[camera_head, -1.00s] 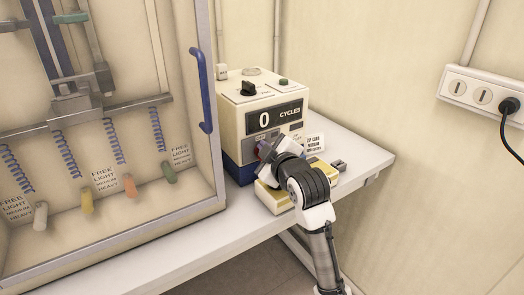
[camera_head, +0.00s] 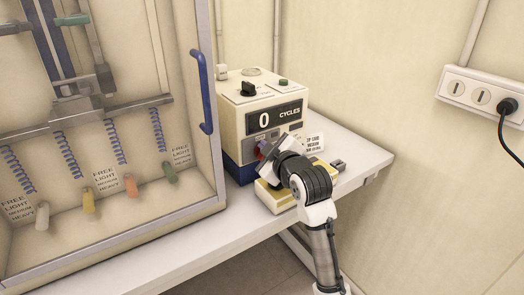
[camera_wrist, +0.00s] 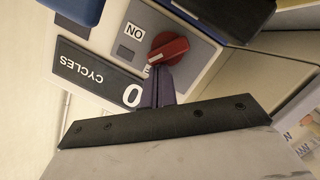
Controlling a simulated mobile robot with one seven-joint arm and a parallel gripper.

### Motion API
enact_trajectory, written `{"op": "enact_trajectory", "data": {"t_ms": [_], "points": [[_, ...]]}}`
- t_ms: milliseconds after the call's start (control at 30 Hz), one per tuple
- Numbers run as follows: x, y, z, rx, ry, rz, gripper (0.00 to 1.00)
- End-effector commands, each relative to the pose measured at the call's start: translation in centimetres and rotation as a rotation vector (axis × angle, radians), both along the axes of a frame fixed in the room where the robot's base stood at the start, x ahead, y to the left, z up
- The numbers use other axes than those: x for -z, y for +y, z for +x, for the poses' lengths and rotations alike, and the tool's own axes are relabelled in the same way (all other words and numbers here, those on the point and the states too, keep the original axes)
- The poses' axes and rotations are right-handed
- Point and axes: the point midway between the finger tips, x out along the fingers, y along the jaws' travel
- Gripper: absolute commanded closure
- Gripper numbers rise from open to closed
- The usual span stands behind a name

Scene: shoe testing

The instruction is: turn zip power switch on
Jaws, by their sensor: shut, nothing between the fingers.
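The cream control box (camera_head: 240,112) with a blue base stands on the table and shows "0 CYCLES" on its front display (camera_head: 276,116). A red rotary switch (camera_wrist: 168,48) is on the box's front in the wrist view, near an "ON" label (camera_wrist: 132,31). A white mark shows on the knob. My gripper (camera_wrist: 158,76) is shut, with its fingertips at the knob's edge; whether they press on it I cannot tell. In the head view my gripper (camera_head: 266,150) is at the lower front of the box, and my wrist hides most of the switch.
A glass-fronted test cabinet with a blue handle (camera_head: 201,90) stands at left. A yellowish block (camera_head: 275,198) and a small label card (camera_head: 314,142) lie by my wrist. The table's front edge (camera_head: 200,240) is clear. A wall socket (camera_head: 482,95) is at right.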

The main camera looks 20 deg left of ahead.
Motion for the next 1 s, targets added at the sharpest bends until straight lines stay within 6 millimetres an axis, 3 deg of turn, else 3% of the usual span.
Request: {"op": "enact_trajectory", "data": {"t_ms": [1000], "points": [[-0.06,-0.18,0.29,0.001,0.073,0.056,1.0]]}}
